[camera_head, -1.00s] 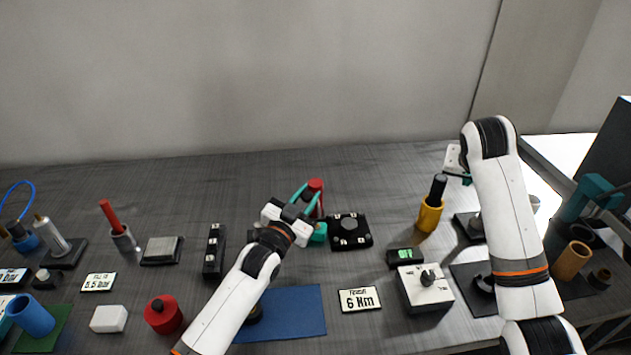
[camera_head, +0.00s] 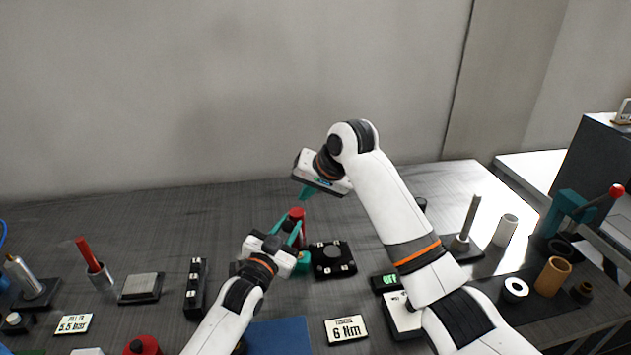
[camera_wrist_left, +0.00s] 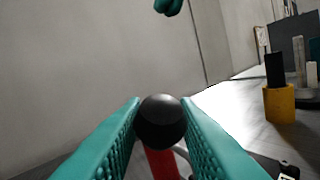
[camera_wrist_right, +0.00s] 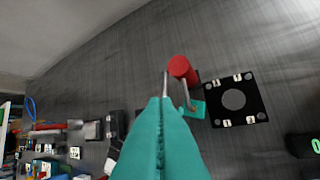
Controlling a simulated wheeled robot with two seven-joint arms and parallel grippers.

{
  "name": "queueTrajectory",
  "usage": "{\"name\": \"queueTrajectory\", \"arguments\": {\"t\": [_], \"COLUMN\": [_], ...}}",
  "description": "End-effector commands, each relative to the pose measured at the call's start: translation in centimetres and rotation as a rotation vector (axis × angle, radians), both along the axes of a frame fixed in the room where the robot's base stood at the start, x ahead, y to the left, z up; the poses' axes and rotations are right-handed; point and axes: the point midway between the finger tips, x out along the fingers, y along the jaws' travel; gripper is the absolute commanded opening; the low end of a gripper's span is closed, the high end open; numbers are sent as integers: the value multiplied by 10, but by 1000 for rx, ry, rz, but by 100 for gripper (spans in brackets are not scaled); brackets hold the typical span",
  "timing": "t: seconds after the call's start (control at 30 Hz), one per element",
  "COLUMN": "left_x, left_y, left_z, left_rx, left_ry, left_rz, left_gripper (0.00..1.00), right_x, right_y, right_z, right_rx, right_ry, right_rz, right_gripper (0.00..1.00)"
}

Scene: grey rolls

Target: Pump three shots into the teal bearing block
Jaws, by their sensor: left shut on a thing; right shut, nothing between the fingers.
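My left gripper (camera_head: 285,240) is shut on a black ball knob (camera_wrist_left: 160,122). A red part (camera_wrist_left: 162,163) shows just below the knob. In the head view the red cylinder (camera_head: 298,218) stands upright behind the left fingers. The right wrist view also shows the red cylinder (camera_wrist_right: 180,67), with thin metal rods beside it. The teal bearing block (camera_wrist_right: 195,109) sits at its foot, next to a black square plate (camera_wrist_right: 235,99); in the head view the left gripper partly hides it. My right gripper (camera_head: 306,193) is shut and empty, raised above and behind the red cylinder, pointing down.
A label reading 6 Nm (camera_head: 346,330) and a blue mat (camera_head: 280,336) lie in front. A black block with switches (camera_head: 195,287) and a grey pad (camera_head: 142,287) lie left. A yellow cup (camera_wrist_left: 279,104) stands right, hidden in the head view by my right arm.

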Motion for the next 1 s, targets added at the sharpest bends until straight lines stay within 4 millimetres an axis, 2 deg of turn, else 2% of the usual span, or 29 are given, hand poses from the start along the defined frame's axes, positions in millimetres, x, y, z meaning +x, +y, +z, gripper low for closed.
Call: {"name": "queueTrajectory", "arguments": {"t": [0.1, 0.3, 0.8, 1.0], "left_x": [-1, -1, -1, -1], "left_y": [-2, -2, -2, -2], "left_z": [-5, -4, -4, -3], "left_rx": [3, 3, 2, 2], "left_ry": [9, 9, 7, 7], "left_rz": [-3, -3, -2, -2], "left_gripper": [0, 0, 0, 0], "right_x": [8, -4, -7, -14], "right_y": [9, 20, 23, 25], "right_z": [-21, -43, -49, -62], "right_rx": [-2, -1, 0, 8], "right_ry": [3, 0, -2, -43], "right_rz": [-1, 0, -1, 0], "right_gripper": [0, 0, 0, 0]}}
